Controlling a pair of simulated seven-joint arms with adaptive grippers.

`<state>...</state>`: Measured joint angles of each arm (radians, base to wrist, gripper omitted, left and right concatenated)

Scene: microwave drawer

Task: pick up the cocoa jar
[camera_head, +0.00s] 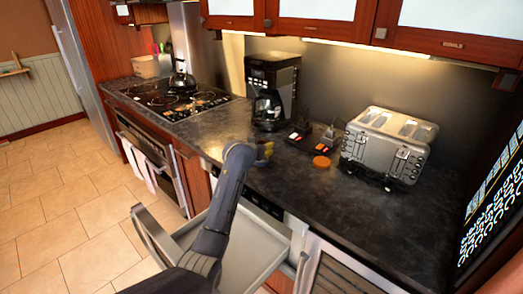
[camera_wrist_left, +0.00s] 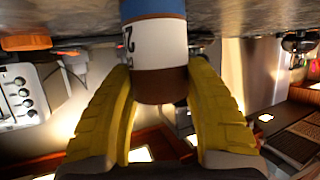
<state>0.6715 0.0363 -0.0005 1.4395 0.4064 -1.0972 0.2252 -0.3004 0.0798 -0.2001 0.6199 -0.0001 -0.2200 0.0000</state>
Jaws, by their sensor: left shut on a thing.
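The cocoa jar (camera_wrist_left: 158,45) shows in the left wrist view, with a blue band, a white label with dark print and a brown rounded end. My left gripper (camera_wrist_left: 160,85) has its two yellow fingers closed around the brown end. In the head view my left gripper (camera_head: 264,152) is over the counter's front part, left of the toaster and in front of the coffee maker. There the arm and fingers largely hide the jar. I cannot tell whether the jar still touches the counter. My right gripper is not in view.
An open grey drawer (camera_head: 255,262) juts out below the counter, under my left arm. A coffee maker (camera_head: 271,88), an orange round object (camera_head: 321,162) and a silver toaster (camera_head: 388,142) stand on the dark counter (camera_head: 335,205). Bare counter lies in front of the toaster.

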